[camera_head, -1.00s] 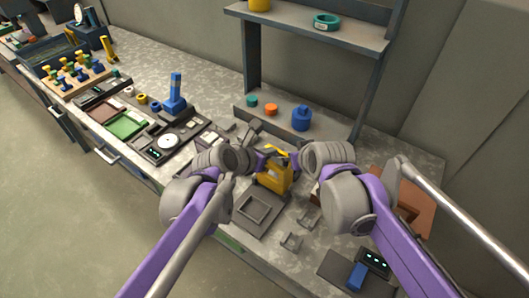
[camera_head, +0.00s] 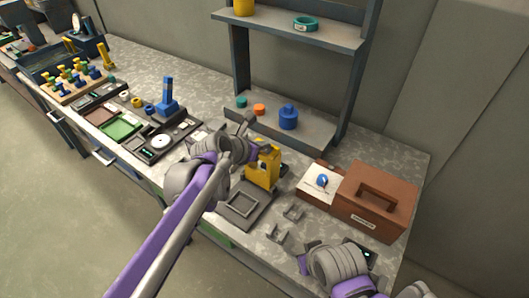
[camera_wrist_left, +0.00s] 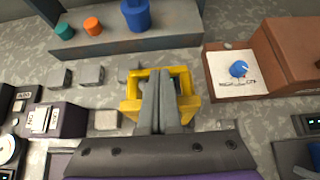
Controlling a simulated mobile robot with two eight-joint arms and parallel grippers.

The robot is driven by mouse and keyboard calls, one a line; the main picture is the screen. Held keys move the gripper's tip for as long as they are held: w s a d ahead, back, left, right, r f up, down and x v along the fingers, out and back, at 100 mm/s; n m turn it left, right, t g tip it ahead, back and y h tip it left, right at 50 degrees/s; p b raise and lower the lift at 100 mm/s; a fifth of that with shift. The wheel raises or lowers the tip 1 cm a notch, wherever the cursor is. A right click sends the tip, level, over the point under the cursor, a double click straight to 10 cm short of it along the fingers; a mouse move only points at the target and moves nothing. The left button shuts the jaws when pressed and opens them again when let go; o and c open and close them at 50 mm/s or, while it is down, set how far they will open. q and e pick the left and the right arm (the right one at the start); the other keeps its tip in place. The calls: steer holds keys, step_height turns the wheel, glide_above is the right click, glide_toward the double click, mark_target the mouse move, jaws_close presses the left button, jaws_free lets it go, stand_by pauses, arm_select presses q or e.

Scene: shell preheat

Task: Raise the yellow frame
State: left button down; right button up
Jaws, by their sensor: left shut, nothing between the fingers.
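The yellow frame (camera_head: 264,166) stands upright on the bench behind a dark square tray (camera_head: 243,204). In the left wrist view the yellow frame (camera_wrist_left: 190,83) is a squared yellow loop around and behind my left fingers. My left gripper (camera_wrist_left: 160,100) is shut with nothing between its fingers. The fingers hide the middle of the frame; I cannot tell whether they touch it. In the head view my left gripper (camera_head: 241,128) is beside the frame, to its left, partly hidden by the wrist. My right arm is low at the right; its fingertips do not show clearly.
A brown box (camera_head: 375,205) with a handle stands to the right, beside a white card with a blue knob (camera_head: 322,181). Small grey brackets (camera_head: 292,213) lie in front. A shelf behind holds a blue jar (camera_head: 288,117). Trays and instruments fill the left of the bench.

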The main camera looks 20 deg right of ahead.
steer(key=shift+w+a, duration=0.15)
steer(key=shift+w, duration=0.35)
steer(key=shift+s, duration=0.2)
arm_select(q)
steer(key=w+v, duration=0.1)
steer(key=v, duration=0.9)
arm_select(e)
steer(key=shift+w+r, duration=0.1)
steer(key=shift+r, duration=0.15)
steer(key=r+p, duration=0.3)
steer(key=shift+w, duration=0.3)
arm_select(q)
steer(key=s+a+f+m+y+p, duration=0.1)
steer(key=s+a+f+m+y, duration=0.3)
steer(key=s+a+m, duration=0.7)
steer(key=s+a+f+m+g+y+p, duration=0.1)
steer(key=s+a+f+m+y, duration=0.3)
steer(key=s+a+f+m, duration=0.3)
steer(key=s+a+m, duration=0.4)
steer(key=a+m, duration=0.4)
steer(key=shift+a+f+g+p, duration=0.2)
steer(key=shift+f+g+p, duration=0.1)
steer(key=shift+p, duration=0.05)
arm_select(e)
steer(key=r, duration=0.3)
steer(key=shift+w, duration=0.4)
